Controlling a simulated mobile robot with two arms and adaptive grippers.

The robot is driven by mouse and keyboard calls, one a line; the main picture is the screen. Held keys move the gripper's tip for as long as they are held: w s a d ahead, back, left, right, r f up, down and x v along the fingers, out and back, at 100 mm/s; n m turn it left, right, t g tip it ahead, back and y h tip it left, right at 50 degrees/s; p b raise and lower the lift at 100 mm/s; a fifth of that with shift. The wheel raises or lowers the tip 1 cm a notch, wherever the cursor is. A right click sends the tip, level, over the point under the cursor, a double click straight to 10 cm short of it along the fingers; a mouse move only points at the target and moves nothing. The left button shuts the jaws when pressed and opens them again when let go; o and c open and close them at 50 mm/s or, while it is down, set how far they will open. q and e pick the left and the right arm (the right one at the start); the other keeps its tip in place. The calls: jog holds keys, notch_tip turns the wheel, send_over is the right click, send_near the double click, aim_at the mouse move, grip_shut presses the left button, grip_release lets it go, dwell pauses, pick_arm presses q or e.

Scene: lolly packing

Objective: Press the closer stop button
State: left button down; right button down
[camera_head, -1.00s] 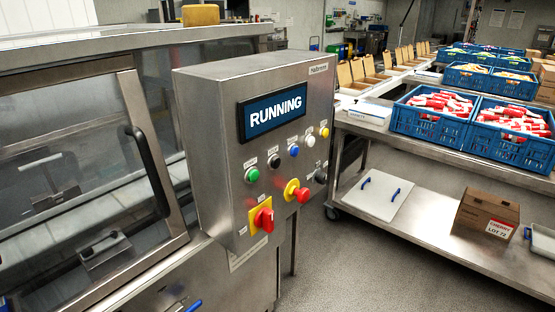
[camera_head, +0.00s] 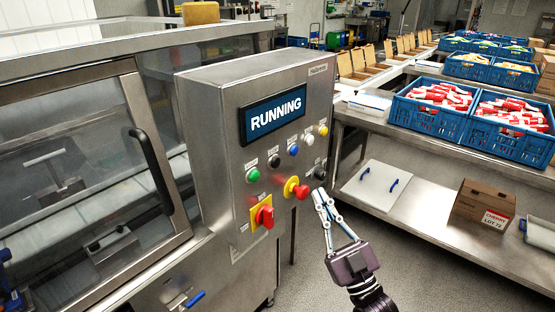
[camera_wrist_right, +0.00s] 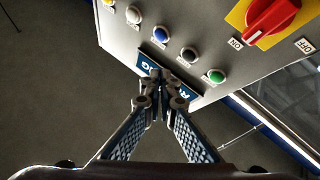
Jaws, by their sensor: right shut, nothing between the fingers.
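The control panel (camera_head: 225,130) has a blue display (camera_head: 273,115) reading RUNNING. Along it run a green button (camera_head: 253,175), a black button (camera_head: 274,161), a blue button (camera_head: 293,150), a white button (camera_head: 308,140) and a yellow button (camera_head: 323,130). Below are a red mushroom button (camera_head: 301,192) on a yellow collar, a dark knob (camera_head: 320,173) and a red rotary switch (camera_head: 265,216). My right gripper (camera_head: 319,192) is shut and empty, in front of the panel's lower right. In the wrist view its tips (camera_wrist_right: 160,82) overlap the display's edge.
A glazed machine door (camera_head: 85,165) with a dark handle stands left of the panel. A steel table (camera_head: 405,135) with blue crates (camera_head: 430,122) is at the right. A carton (camera_head: 483,205) and a white board (camera_head: 375,187) lie on its lower shelf. Floor between is clear.

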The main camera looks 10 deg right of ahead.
aim_at(276, 163)
jog(key=shift+n+t+y, duration=0.3)
jog(key=shift+t+y, duration=0.1)
jog(key=shift+y, duration=0.2)
jog(key=r, duration=0.1)
jog(key=s+r, duration=0.1)
jog(key=r, duration=0.2)
jog(key=shift+s+a+r, duration=0.15)
jog(key=shift+s+r, duration=0.2)
jog(key=shift+s, duration=0.05)
jog(key=w+a+b, duration=0.2)
jog(key=w+a, duration=0.3)
jog(key=w, duration=0.2)
jog(key=shift+a, duration=0.2)
jog(key=shift+w+a+b, duration=0.1)
jog(key=shift+w+b, duration=0.05)
jog(key=shift+b, duration=0.15)
dwell(0.4)
jog(key=shift+w+a, duration=0.2)
